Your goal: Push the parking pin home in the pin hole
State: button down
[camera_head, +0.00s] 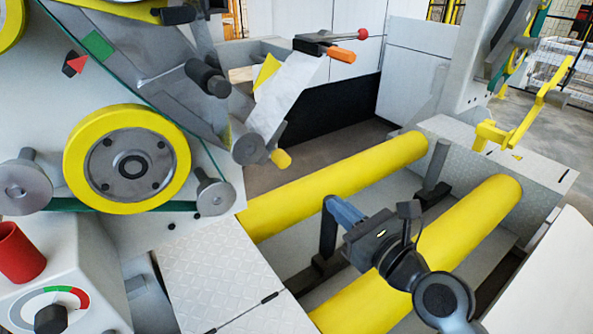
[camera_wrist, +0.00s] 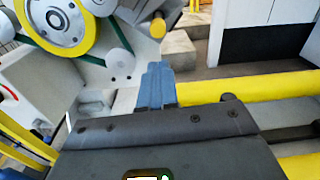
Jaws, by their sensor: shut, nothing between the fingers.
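My gripper (camera_head: 332,204) is over the two yellow rollers in the head view, its blue fingers pointing up and left. In the wrist view the blue fingers (camera_wrist: 157,72) are together and hold nothing. In the head view the fingertips overlap the top of a dark post (camera_head: 328,238); I cannot tell whether they touch. A short yellow-ended pin or knob (camera_head: 281,158) sticks out below the grey swing arm, apart from my gripper. It also shows in the wrist view (camera_wrist: 157,27). I cannot tell surely which part is the parking pin, and no pin hole is clearly visible.
The yellow rollers (camera_head: 345,184) and (camera_head: 470,222) run across the machine bed. A second grey post (camera_head: 435,162) stands between them at the right. The machine housing with a yellow wheel (camera_head: 128,160) stands at the left. A red-knobbed lever (camera_head: 350,37) is at the top.

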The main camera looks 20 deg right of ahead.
jog(key=w, duration=0.1)
send_near(277, 152)
jog(key=shift+m, duration=0.3)
jog(key=w, duration=0.2)
jog(key=w+f, duration=0.1)
jog(key=w, duration=0.1)
jog(key=shift+f+p, duration=0.1)
jog(key=shift+p, duration=0.3)
jog(key=shift+w, duration=0.3)
jog(key=w, duration=0.3)
jog(key=w+a+p, duration=0.1)
jog(key=w, duration=0.2)
jog(key=shift+w+a, duration=0.2)
jog(key=shift+w, duration=0.1)
jog(key=shift+w+a, duration=0.1)
jog(key=shift+w, duration=0.15)
jog(key=shift+s, duration=0.1)
